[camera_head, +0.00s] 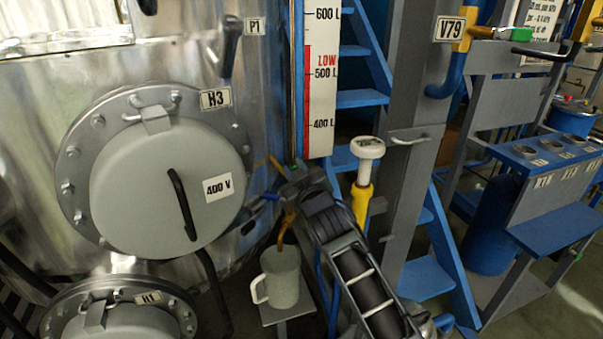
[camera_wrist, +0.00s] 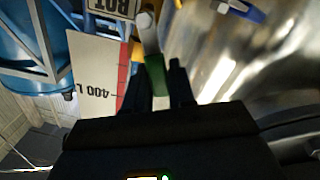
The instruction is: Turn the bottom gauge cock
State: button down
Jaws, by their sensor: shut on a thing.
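The bottom gauge cock shows in the wrist view as a green handle (camera_wrist: 155,76) with a pale metal end, below a label (camera_wrist: 112,7) reading "BOT". My gripper (camera_wrist: 162,88) has its two dark fingers on either side of the green handle and is shut on it. In the head view my gripper (camera_head: 288,186) is at the foot of the level gauge, and my wrist hides most of the cock. The gauge scale (camera_head: 321,85) is white with a red "LOW" band; its 400 L mark also shows upside down in the wrist view (camera_wrist: 95,75).
A grey jug (camera_head: 281,279) stands on a small shelf (camera_head: 290,309) below my gripper, with a brown spout or stream above it. A blue handle (camera_head: 267,197) is close on the left. The vessel hatch (camera_head: 140,190) is further left. A white-topped yellow fitting (camera_head: 368,150) stands right.

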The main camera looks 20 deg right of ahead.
aim_at(283, 200)
jog(key=n, duration=0.2)
jog(key=a+f+n+b, duration=0.1)
jog(key=a+f+n, duration=0.1)
jog(key=n, duration=0.1)
jog(key=shift+a+n+b, duration=0.15)
jog(key=shift+n+b, duration=0.15)
jog(key=n, duration=0.1)
jog(key=f+n, duration=0.1)
jog(key=shift+a+f+n, duration=0.1)
jog(key=shift+a+n, duration=0.2)
jog(key=shift+a, duration=0.05)
jog(key=shift+a+f+n+b, duration=0.2)
jog(key=shift+f+n+b, duration=0.4)
jog(key=shift+n, duration=0.9)
jog(key=shift+f, duration=0.2)
jog(key=c, duration=1)
grip_release()
jog(key=shift+c, duration=0.2)
